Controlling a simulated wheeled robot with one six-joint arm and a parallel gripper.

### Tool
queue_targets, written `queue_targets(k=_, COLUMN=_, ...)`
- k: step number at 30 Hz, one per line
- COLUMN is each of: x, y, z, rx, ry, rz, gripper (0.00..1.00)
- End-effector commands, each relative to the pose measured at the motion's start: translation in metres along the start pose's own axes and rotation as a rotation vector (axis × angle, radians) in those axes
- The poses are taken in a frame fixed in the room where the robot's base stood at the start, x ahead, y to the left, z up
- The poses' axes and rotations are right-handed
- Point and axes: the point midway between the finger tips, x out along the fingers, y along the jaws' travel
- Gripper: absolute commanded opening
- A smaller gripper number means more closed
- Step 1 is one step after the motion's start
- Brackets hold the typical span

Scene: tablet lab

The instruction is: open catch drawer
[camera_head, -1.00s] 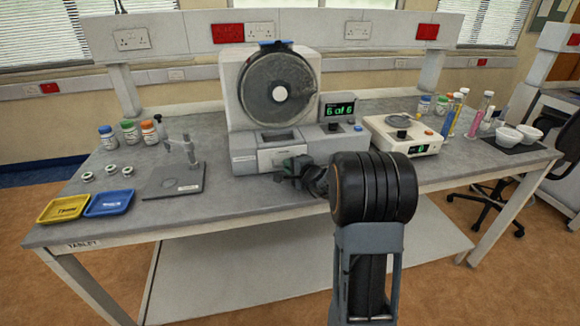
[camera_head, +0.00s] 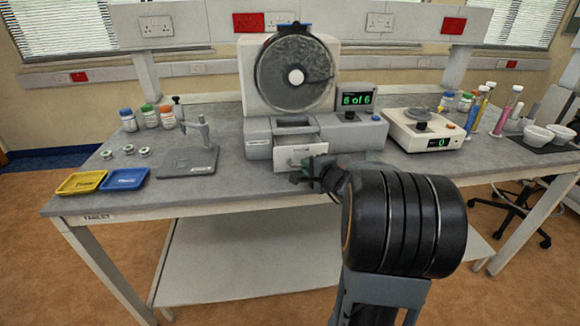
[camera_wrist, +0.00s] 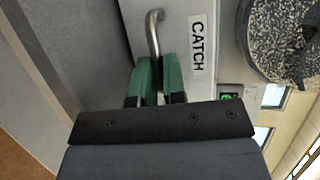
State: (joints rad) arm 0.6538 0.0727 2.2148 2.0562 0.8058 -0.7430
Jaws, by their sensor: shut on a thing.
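The catch drawer (camera_head: 293,154) is a pale drawer low on the front of the drum machine (camera_head: 257,137). It stands pulled out toward me, and its opening shows behind the front. In the wrist view its front (camera_wrist: 181,14) carries a label reading CATCH and a curved metal handle (camera_wrist: 153,34). My gripper (camera_wrist: 160,68) has green fingers closed around the lower part of this handle.
A balance (camera_head: 424,143) stands right of the machine. A small press stand (camera_head: 190,160) is to its left, with a yellow tray (camera_head: 82,182) and a blue tray (camera_head: 124,179) near the bench's front edge. The display (camera_head: 357,99) reads 6 of 6.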

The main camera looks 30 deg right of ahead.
Motion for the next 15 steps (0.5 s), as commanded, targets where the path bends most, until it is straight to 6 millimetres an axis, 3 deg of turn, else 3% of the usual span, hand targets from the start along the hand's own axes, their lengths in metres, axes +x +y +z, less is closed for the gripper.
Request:
queue_targets(k=4, x=-0.0121, y=0.0031, z=-0.0046, rx=0.005, ry=0.016, rz=-0.001, gripper=0.00)
queue_targets(k=12, x=-0.0125, y=0.0028, z=-0.0048, rx=0.007, ry=0.017, rz=0.000, gripper=0.00)
queue_targets(k=13, x=-0.0124, y=0.0028, z=-0.0048, rx=0.007, ry=0.017, rz=0.000, gripper=0.12)
queue_targets(k=15, x=-0.0123, y=0.0028, z=-0.0045, rx=0.006, ry=0.017, rz=0.000, gripper=0.19)
